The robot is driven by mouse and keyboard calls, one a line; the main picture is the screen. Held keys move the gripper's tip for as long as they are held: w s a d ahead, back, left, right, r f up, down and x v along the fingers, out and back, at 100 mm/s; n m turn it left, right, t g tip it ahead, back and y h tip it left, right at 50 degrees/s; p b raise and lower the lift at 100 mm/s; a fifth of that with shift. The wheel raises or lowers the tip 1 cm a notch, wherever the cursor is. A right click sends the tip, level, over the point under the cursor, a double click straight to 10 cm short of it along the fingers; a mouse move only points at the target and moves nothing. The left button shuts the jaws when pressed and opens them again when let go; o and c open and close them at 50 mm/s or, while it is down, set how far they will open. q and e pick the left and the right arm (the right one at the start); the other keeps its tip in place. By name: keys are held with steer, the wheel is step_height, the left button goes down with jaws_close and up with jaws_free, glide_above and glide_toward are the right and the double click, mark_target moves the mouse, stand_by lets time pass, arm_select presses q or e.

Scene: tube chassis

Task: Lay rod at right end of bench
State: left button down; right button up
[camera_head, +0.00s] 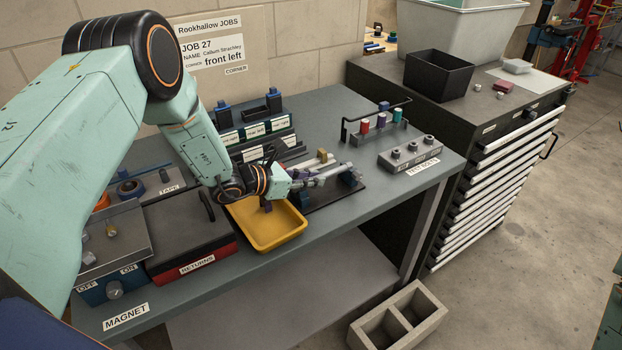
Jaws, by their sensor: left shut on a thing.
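My left gripper (325,177) reaches in from the left over the middle of the bench (372,212), beside a dark fixture (338,197) with blue blocks. Its fingers are shut on a small grey metal part. They partly hide this part, and I cannot tell clearly whether it is the rod. A small brass-coloured piece (322,156) shows just behind the fingers. At the right end of the bench, a grey block (410,155) labelled TEST BOLTS stands in front of a black rack with coloured cylinders (381,121). My right gripper is not in view.
A yellow tray (268,243) sits below the wrist, and a red RETURNS box (192,264) is left of it. Labelled racks (255,130) stand behind. A drawer cabinet (500,180) stands past the right end. Bare bench top lies between the fixture and the TEST BOLTS block.

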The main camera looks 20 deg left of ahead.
arm_select(q)
steer(key=shift+f, duration=0.25)
steer(key=c, duration=1.5)
jaws_free()
steer(key=shift+w+d, duration=0.1)
steer(key=shift+o, duration=0.9)
